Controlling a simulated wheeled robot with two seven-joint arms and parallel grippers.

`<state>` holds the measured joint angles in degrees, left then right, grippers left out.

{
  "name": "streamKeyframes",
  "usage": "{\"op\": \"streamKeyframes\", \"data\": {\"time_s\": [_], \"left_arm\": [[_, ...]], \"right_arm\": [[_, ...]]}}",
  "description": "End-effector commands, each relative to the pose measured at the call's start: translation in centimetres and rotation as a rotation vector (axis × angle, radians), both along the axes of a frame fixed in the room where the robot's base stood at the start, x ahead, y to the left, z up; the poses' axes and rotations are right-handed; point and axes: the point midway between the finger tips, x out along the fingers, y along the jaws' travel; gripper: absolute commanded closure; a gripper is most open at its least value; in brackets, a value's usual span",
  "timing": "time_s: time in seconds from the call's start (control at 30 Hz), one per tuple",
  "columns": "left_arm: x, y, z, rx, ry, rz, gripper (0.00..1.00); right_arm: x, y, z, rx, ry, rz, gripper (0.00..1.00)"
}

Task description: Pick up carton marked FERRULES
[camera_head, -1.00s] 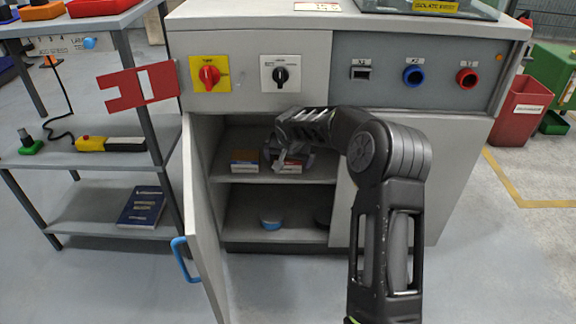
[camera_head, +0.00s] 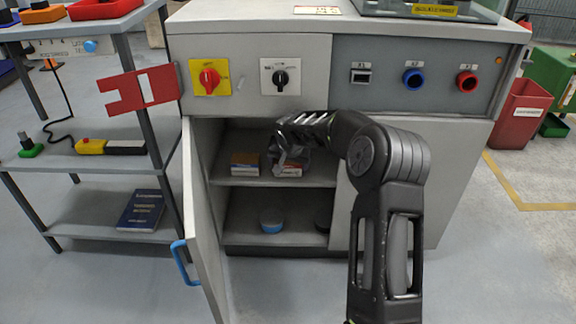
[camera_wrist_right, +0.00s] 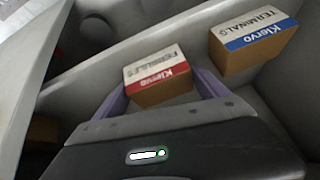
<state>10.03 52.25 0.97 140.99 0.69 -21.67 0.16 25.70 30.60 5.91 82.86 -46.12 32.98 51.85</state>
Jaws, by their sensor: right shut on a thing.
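The carton marked FERRULES (camera_wrist_right: 157,78) is a small brown box with a white and red Klervo label. In the right wrist view it sits between the two fingers of my right gripper (camera_wrist_right: 160,90), which is shut on it. In the head view the same carton (camera_head: 289,169) shows on the cabinet's upper shelf, partly hidden by my right gripper (camera_head: 288,163). I cannot tell whether it touches the shelf. A carton marked TERMINALS (camera_wrist_right: 254,44), with a white and blue label, stands apart beside it. My left gripper is not in view.
The cabinet's open door (camera_head: 203,220) with a blue handle (camera_head: 184,262) stands left of the opening. A blue round thing (camera_head: 271,221) lies on the lower shelf. Another carton (camera_head: 245,164) stands left on the upper shelf. A grey rack (camera_head: 105,235) stands farther left.

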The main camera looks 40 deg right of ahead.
Motion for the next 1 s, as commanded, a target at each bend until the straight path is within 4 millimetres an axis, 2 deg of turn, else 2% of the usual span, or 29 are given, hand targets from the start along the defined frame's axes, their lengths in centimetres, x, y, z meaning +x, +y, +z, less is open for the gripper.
{"op": "streamKeyframes", "data": {"time_s": [0.07, 0.43, 0.73, 1.0], "left_arm": [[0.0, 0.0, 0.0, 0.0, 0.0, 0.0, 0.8], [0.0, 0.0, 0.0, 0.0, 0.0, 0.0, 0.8], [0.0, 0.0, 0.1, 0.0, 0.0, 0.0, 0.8], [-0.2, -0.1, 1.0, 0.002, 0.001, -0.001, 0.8]], "right_arm": [[0.0, 0.0, 0.0, 0.0, 0.0, 0.0, 0.34], [0.0, 0.0, 0.0, 0.0, 0.0, 0.0, 0.65], [0.0, 0.0, 0.1, -0.001, -0.001, 0.0, 0.66], [-0.1, 0.1, 0.9, -0.001, -0.001, 0.002, 0.66]]}}
